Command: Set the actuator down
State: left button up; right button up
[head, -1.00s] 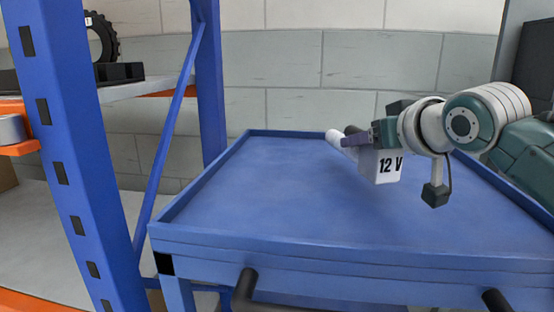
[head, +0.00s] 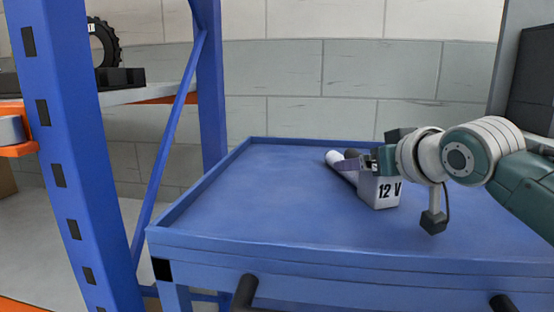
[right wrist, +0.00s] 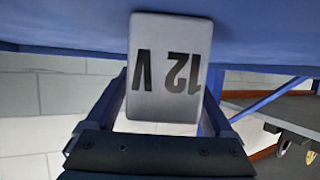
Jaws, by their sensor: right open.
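The actuator (head: 384,193), a light grey block marked "12 V" with a white tube and a dark cylinder behind it, appears to rest on the blue cart top (head: 250,205), towards its right side. My right gripper (head: 366,167) is at the actuator, partly covering its upper part. In the right wrist view the "12 V" block (right wrist: 166,70) stands between the two blue fingers of the open right gripper (right wrist: 165,112). Whether a finger still touches it I cannot tell. My left gripper is in neither view.
A raised rim (head: 190,194) borders the cart top, which is bare left of and in front of the actuator. A blue rack upright (head: 62,150) stands at the left, with a black toothed wheel (head: 104,43) on its shelf. A block wall is behind.

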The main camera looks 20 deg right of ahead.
jog(key=shift+r, duration=0.1)
jog(key=shift+s+a+r+p, duration=0.1)
jog(key=shift+s+r+p, duration=0.1)
jog(key=shift+s+p, duration=0.15)
jog(key=p+v, duration=0.3)
jog(key=v, duration=0.7)
jog(key=shift+s+p, duration=0.25)
jog(key=shift+p, duration=0.15)
jog(key=shift+s+r, duration=0.1)
jog(key=shift+s, duration=0.2)
